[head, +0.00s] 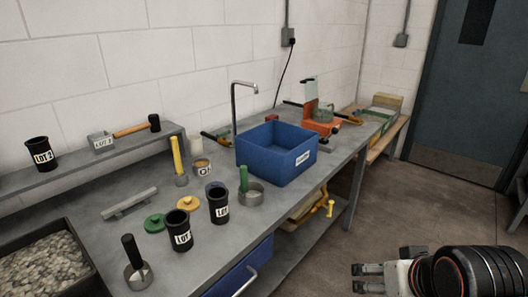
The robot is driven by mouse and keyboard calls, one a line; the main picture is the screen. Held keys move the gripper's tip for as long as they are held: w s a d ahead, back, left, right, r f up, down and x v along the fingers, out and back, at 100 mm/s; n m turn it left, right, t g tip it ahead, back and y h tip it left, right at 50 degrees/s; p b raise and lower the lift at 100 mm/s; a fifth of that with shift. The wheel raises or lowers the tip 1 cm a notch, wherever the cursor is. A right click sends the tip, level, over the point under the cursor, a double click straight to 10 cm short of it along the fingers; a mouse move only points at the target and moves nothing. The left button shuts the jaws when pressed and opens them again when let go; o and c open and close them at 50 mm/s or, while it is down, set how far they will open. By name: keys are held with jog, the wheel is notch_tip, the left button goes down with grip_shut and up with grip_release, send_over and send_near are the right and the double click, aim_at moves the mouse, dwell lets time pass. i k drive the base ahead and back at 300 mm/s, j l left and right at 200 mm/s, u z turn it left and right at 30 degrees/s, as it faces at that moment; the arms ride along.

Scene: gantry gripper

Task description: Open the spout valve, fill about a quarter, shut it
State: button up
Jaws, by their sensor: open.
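A thin grey spout (235,100) rises from the bench and bends over the back left of the blue basin (262,162). I cannot make out water at it, and its valve is not clear from here. A small red part (275,118) shows behind the basin, but I cannot tell whether it is a valve handle. Black labelled cups (180,232) and (219,205) stand upright on the bench left of the basin; their fill level cannot be seen. My gripper (357,279) is open and empty at the lower right, over the floor, well away from the spout and basin.
The grey bench (120,190) holds tools with green, yellow and black handles, round lids and an orange device (320,122). A tray of pebbles (45,255) is at the lower left. A shelf runs along the wall.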

aim_at(223, 134)
jog(key=i+j, duration=0.2)
jog(key=j, duration=0.15)
jog(key=i+j+z, duration=0.1)
jog(key=j, duration=0.25)
jog(key=i+j+z, duration=0.1)
jog(key=i+j, duration=0.15)
jog(key=j, duration=0.1)
